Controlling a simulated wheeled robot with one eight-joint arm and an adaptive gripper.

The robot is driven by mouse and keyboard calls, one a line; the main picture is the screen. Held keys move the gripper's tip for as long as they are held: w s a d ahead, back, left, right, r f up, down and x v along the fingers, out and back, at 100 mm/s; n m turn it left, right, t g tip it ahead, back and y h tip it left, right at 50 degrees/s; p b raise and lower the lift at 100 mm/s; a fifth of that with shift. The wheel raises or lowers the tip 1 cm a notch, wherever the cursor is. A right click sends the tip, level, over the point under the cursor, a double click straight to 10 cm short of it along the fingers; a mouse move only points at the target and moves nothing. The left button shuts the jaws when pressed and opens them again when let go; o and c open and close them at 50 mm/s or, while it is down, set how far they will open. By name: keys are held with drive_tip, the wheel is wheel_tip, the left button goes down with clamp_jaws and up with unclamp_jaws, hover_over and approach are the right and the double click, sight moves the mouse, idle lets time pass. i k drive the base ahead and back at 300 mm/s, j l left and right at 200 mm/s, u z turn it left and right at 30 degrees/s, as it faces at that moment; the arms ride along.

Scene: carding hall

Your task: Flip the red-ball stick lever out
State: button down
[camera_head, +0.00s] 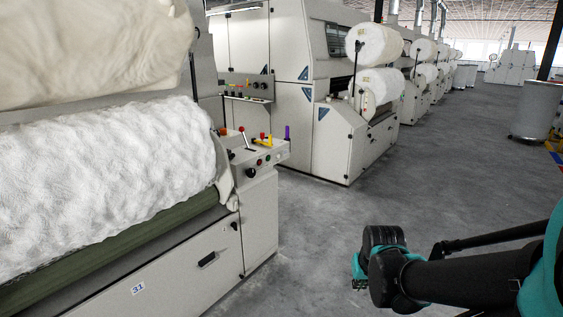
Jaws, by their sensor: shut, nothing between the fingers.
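The red-ball stick lever (244,137) stands on the control panel (258,157) at the end of the near carding machine. It has a red ball on top of a thin stick, which leans up and to the left from a dark base. My arm reaches in from the right edge, and its dark joint with teal parts hangs over the floor, well right of the panel and apart from it. I cannot make out my gripper or its fingers in this view.
Beside the lever are a yellow handle (265,141), a purple handle (287,132) and an orange knob (223,131). A white fibre roll (110,180) fills the left. More machines (340,130) stand behind. Grey floor (330,225) lies clear between panel and arm.

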sight(241, 129)
drive_tip(key=i+l+u, duration=0.1)
drive_tip(key=i+u, duration=0.15)
drive_tip(key=i, duration=0.35)
drive_tip(key=i+l+u, duration=0.3)
drive_tip(key=i, duration=0.3)
drive_tip(key=i+l+u, duration=0.25)
drive_tip(key=i, duration=0.35)
drive_tip(key=i+l+u, duration=0.3)
drive_tip(key=i+l, duration=0.2)
drive_tip(key=i, duration=0.05)
